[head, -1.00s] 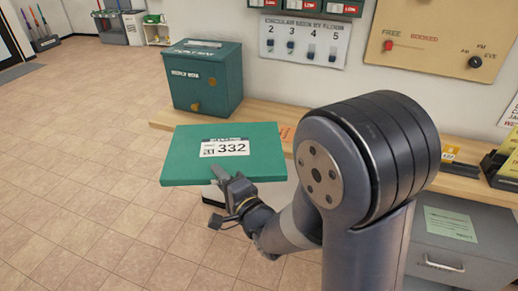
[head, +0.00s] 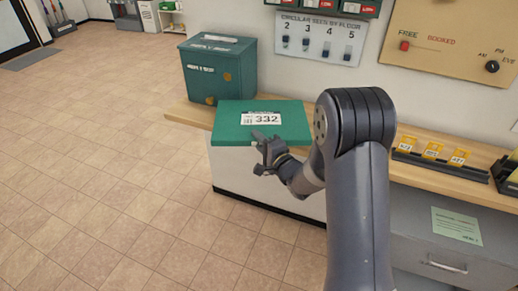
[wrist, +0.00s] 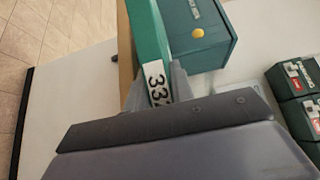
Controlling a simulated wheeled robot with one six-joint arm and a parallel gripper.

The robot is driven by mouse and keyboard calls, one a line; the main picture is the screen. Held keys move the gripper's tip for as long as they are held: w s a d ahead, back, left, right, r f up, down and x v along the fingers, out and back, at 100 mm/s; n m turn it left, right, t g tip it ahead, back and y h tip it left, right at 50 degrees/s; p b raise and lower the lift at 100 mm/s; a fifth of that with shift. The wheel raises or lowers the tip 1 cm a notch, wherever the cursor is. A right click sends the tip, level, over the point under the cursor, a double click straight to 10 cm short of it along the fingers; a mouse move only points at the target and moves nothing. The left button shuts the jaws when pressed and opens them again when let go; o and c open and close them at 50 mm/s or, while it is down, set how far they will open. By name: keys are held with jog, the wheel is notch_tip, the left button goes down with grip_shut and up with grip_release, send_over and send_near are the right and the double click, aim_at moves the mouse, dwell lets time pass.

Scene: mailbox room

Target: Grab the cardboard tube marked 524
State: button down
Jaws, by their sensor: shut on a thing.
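A flat green parcel (head: 285,128) with a white label reading 332 is in my gripper (head: 268,147), which is shut on its near edge. The parcel lies about level, at the left end of the wooden counter. I cannot tell whether it touches the counter. In the wrist view the green parcel (wrist: 150,32) shows between the fingers of my gripper (wrist: 158,88), with part of its label visible. I see no cardboard tube marked 524 in either view.
A dark green box (head: 218,72) stands on the counter just behind the parcel. A wooden counter (head: 192,110) runs along the wall, with yellow tags (head: 432,150) in a dark holder farther right. A grey drawer cabinet (head: 440,225) stands below. The tiled floor at left is clear.

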jog(key=shift+w+f+p, duration=0.15)
jog(key=shift+f+p, duration=0.15)
jog(key=shift+f, duration=1.65)
jog(key=c, duration=1.2)
grip_release()
jog(key=shift+c, duration=0.2)
